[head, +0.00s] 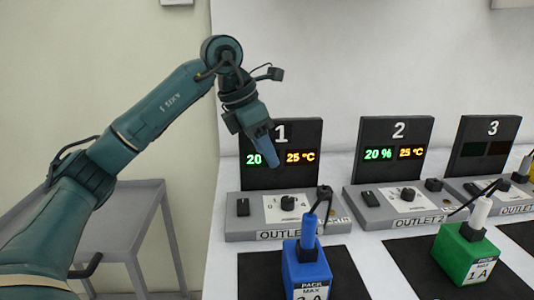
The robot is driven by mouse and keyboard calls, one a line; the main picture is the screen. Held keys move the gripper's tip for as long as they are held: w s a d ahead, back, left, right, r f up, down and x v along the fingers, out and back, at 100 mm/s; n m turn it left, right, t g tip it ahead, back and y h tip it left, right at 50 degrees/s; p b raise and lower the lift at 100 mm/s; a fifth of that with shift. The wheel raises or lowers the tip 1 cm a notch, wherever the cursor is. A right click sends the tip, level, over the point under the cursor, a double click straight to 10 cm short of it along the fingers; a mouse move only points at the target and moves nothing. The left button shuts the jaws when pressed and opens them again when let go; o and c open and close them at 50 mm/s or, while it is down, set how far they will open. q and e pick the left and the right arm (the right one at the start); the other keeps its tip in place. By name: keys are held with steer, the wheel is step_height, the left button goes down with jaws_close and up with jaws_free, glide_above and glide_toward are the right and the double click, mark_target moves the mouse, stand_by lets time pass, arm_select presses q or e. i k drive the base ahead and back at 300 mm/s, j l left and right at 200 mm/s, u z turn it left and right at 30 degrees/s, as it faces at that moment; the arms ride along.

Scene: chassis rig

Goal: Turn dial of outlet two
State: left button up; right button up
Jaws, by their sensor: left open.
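Outlet 2 (393,222) is a grey box with a dark display panel (397,133) behind it reading 20 % in green and 25 °C in yellow. Its dial (407,194) is a small dark knob on a white scale plate, with a black switch (368,197) to its left. My left gripper (268,157) hangs in front of the outlet 1 display, up and left of the outlet 2 dial and apart from it. It is open and I see nothing in it. My right gripper is not in view.
Outlet 1 (237,227) stands left, outlet 3 (478,190) right. A blue block (307,272) and a green block (462,252), each with a plug and cable on top, stand on black mats in front. A grey cart (110,237) stands left of the white bench.

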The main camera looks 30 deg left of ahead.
mark_target(408, 195)
steer(key=k, duration=1)
